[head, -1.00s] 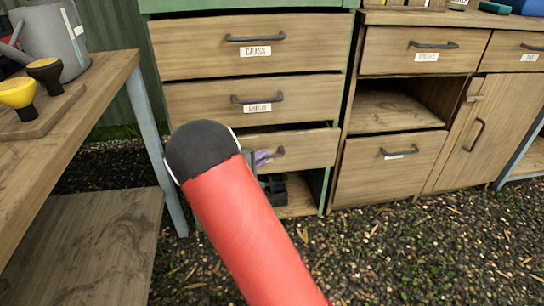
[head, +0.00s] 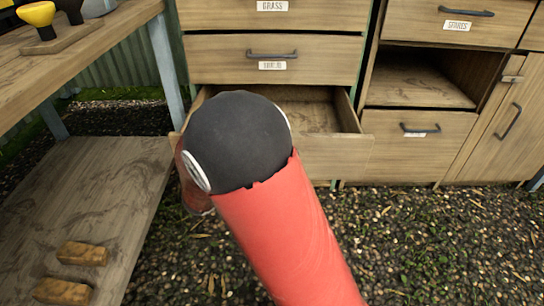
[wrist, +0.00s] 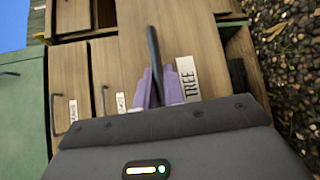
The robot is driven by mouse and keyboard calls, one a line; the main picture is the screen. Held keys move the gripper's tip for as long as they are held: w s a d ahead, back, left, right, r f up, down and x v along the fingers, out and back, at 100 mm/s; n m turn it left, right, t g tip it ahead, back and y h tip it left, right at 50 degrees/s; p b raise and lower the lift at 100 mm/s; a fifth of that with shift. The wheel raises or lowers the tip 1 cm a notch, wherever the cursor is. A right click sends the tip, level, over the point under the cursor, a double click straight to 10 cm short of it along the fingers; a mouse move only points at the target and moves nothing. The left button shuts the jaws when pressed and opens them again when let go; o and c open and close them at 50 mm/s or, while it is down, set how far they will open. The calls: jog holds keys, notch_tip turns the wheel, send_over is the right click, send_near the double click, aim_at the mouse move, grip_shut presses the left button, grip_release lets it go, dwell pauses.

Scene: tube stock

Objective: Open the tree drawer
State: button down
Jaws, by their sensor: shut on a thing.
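The tree drawer (head: 335,152) is the lowest drawer of the left chest and stands pulled out, with its bare inside showing in the head view. Its front also shows in the wrist view (wrist: 150,45), with a white label reading TREE beside its dark bar handle (wrist: 153,50). My gripper (wrist: 160,85) has its purple fingers on both sides of this handle and is shut on it. In the head view my red and black arm hides the gripper, the handle and the left part of the drawer front.
Closed drawers, one labelled GRASS (head: 272,6), are above. A cabinet with an open shelf (head: 415,85) and a lower drawer (head: 418,145) stands right. A wooden bench (head: 85,60) is left, with bricks (head: 82,253) on its low shelf. Gravel (head: 420,240) in front is clear.

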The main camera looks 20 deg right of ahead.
dwell(0.3)
jog(key=c, duration=1.5)
grip_release()
jog(key=v, duration=0.8)
jog(key=shift+p, duration=0.4)
jog(key=shift+f, duration=0.1)
